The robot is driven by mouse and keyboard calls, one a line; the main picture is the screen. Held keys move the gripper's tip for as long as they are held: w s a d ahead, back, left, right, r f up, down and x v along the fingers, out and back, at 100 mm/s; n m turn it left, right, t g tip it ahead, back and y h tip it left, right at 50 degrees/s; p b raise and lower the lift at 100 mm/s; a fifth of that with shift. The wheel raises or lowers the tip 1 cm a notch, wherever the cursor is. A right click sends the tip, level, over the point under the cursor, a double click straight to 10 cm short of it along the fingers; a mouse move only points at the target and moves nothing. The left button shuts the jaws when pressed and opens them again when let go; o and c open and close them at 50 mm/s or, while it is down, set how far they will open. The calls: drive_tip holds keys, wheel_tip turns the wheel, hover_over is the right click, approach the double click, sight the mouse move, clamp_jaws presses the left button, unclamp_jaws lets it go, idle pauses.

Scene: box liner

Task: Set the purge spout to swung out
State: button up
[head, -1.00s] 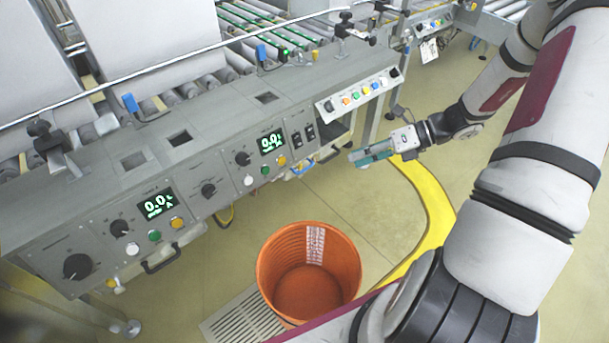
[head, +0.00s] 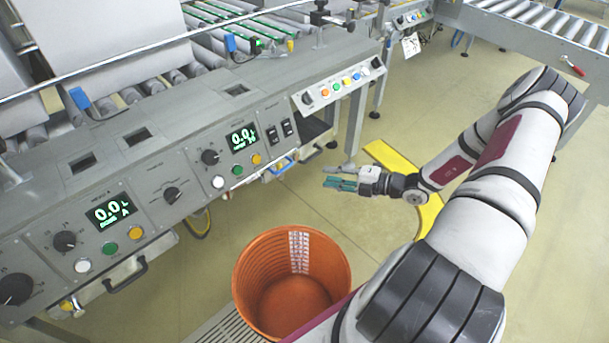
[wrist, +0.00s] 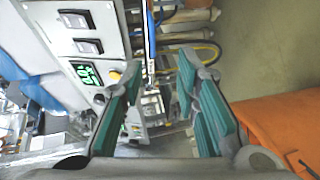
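My gripper (head: 328,184) has teal finger pads and is in the air in front of the right end of the grey control console (head: 110,165). In the wrist view my gripper (wrist: 160,75) has its fingers apart with nothing between them. A small blue handle (head: 283,166) and a grey bar-like handle (head: 311,153) stick out under the console's right part, left of and apart from my gripper. I cannot tell for certain which part is the purge spout. A blue-and-white bar (wrist: 151,35) shows beyond my fingers in the wrist view.
An orange bin (head: 335,262) stands on the floor below and left of my gripper, beside a floor grate (head: 218,325). It also shows in the wrist view (wrist: 290,125). A yellow floor strip (head: 395,160) lies behind my gripper. Open floor is at the right.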

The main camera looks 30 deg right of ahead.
drive_tip(key=b+x, duration=0.3)
drive_tip(key=x, duration=0.6)
drive_tip(key=shift+a+f, duration=0.1)
clamp_jaws()
unclamp_jaws()
drive_tip(key=d+f+v, duration=0.1)
drive_tip(key=v, duration=1.7)
drive_tip(key=shift+d, duration=0.25)
drive_tip(key=shift+s, duration=0.1)
